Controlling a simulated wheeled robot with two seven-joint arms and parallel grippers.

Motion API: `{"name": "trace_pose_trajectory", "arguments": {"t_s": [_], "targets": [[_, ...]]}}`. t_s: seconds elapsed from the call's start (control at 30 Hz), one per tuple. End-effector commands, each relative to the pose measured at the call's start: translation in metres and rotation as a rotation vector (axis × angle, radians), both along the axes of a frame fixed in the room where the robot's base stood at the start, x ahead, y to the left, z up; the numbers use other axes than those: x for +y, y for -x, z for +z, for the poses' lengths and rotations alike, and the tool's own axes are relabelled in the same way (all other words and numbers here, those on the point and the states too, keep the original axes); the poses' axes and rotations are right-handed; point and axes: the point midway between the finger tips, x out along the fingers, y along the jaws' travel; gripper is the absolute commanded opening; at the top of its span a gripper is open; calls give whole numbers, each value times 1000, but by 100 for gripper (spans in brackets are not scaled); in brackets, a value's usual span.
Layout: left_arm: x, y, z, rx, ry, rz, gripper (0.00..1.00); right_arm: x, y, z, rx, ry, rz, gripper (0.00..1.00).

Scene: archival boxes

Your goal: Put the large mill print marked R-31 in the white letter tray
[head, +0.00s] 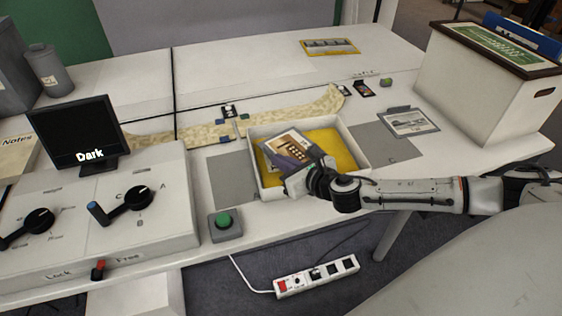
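The white letter tray (356,155) stands near the middle of the table's front edge, with a yellow sheet (338,146) inside. A print with a dark purple and brown picture (284,150) is at the tray, tilted, over its left part. I cannot read a mark on it, nor tell whether it touches the tray floor. My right gripper (302,178) is at this print's near edge, over the tray's front wall. Its fingertips are too hidden to show whether they are closed on the print. My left gripper is out of view.
A yellow-bordered print (330,47) lies at the back, and a grey print on a clipboard (409,122) lies right of the tray. A large white box (484,85) stands at the right. A green button (224,222) and a control panel (95,225) are at the left.

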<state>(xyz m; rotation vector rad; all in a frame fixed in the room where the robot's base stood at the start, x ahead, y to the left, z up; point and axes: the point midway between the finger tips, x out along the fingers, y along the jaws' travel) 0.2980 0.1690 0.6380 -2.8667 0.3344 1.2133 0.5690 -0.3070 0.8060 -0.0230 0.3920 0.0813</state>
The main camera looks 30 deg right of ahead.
Motion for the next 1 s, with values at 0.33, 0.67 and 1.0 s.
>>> {"name": "trace_pose_trajectory", "arguments": {"t_s": [0.33,0.67,1.0], "targets": [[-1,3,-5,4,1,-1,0,0,0,-9,0,0,-1,0],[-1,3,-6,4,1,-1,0,0,0,-12,0,0,-1,21],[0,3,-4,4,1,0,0,0,0,-8,-1,0,-1,21]]}}
